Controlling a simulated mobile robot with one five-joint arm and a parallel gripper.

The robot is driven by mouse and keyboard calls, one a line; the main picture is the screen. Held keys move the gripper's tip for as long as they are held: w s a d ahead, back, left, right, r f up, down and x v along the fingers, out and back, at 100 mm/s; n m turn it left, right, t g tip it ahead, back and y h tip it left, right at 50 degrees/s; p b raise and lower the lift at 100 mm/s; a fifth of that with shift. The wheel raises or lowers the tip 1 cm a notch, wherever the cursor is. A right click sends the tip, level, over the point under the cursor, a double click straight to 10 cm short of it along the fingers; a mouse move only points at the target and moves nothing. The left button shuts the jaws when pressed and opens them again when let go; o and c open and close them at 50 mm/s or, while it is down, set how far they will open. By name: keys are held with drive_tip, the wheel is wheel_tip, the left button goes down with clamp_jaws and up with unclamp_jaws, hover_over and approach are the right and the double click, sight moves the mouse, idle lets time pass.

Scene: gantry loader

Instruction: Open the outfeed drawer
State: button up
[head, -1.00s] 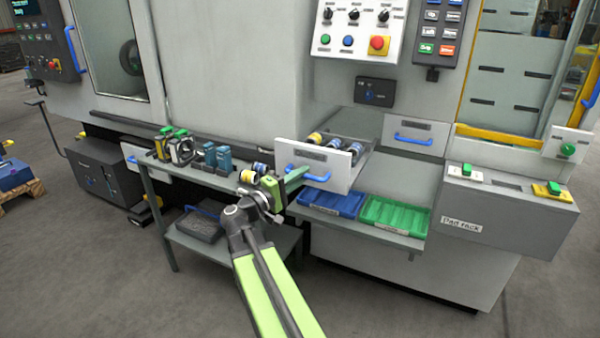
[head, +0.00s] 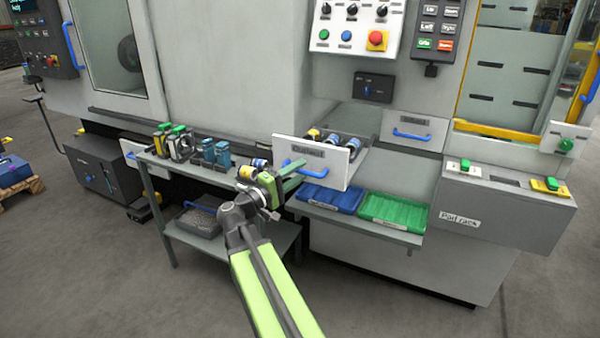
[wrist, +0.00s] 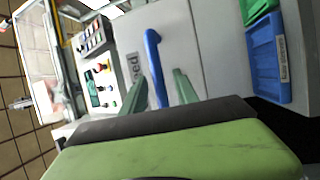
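A drawer with a light front panel (head: 322,158) and a blue handle (head: 293,166) stands out from the machine, with several ringed cylindrical parts behind its front. In the wrist view its label ends in "eed"; the rest is hidden or cut off, so I cannot read the full name. My gripper (head: 284,187) is at the left part of this front. In the wrist view, my gripper's two green fingers (wrist: 158,84) stand apart with the blue handle (wrist: 154,62) between them. Gaps show on both sides of the handle, so the gripper is not closed on it.
Another drawer front (head: 413,131) with a blue handle sits right of it, flush. Below are a blue bin (head: 328,199) and a green bin (head: 394,211) on a ledge. A side table (head: 205,174) with several tools stands left. The floor in front is clear.

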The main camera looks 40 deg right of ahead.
drive_tip(key=a+f+b, duration=0.2)
drive_tip(key=a+f, duration=0.1)
drive_tip(key=a, duration=1.3)
drive_tip(key=shift+a+b, duration=0.4)
